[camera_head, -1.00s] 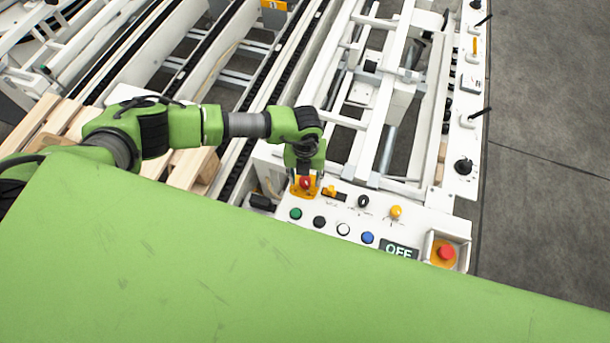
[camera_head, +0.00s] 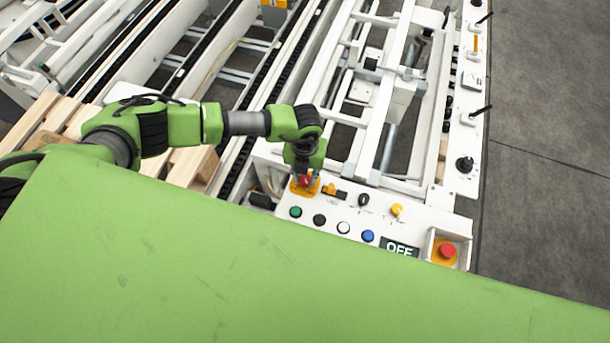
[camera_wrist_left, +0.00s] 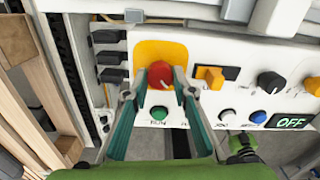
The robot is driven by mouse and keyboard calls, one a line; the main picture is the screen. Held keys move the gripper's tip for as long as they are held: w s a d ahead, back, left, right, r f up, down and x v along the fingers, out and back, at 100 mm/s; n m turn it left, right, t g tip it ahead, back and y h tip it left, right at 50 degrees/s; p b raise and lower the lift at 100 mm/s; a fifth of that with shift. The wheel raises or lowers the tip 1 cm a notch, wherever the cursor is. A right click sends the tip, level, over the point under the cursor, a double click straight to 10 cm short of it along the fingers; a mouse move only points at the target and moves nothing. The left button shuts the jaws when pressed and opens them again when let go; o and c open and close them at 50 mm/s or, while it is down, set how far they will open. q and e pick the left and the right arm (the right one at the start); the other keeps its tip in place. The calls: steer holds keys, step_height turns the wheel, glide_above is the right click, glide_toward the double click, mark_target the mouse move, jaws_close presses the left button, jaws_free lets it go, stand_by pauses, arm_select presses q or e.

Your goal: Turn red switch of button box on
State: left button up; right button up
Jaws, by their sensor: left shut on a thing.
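The white button box (camera_head: 425,223) has a red switch (camera_head: 305,181) on a yellow plate at its left end. In the left wrist view the red switch (camera_wrist_left: 160,75) has a white mark that runs slantwise toward the lower right. My left gripper (camera_head: 304,175) reaches down onto the switch from above. In the left wrist view the left gripper (camera_wrist_left: 160,88) has its two fingers on either side of the switch, shut on it. A display (camera_head: 399,248) on the box reads OFF. My right gripper is not in view.
Right of the switch sit a yellow switch (camera_head: 329,189), a black knob (camera_head: 363,200) and a yellow knob (camera_head: 396,210). Below are green, black, white and blue buttons. A red emergency button (camera_head: 447,251) stands at the right end. White conveyor frames lie behind.

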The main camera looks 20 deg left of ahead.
arm_select(q)
steer(key=m+b, duration=0.2)
steer(key=m, duration=0.1)
steer(key=m+b, duration=0.2)
steer(key=b, duration=0.1)
steer(key=shift+f+m, duration=0.2)
steer(key=shift+m, duration=0.2)
steer(key=m+b, duration=0.8)
steer(key=b, duration=0.1)
steer(key=shift+m, duration=0.4)
steer(key=shift+a+r+m+b, duration=0.1)
steer(key=shift+r+m+b, duration=0.1)
steer(key=shift+m+b, duration=1.15)
steer(key=o, duration=1.1)
steer(key=shift+r, duration=0.1)
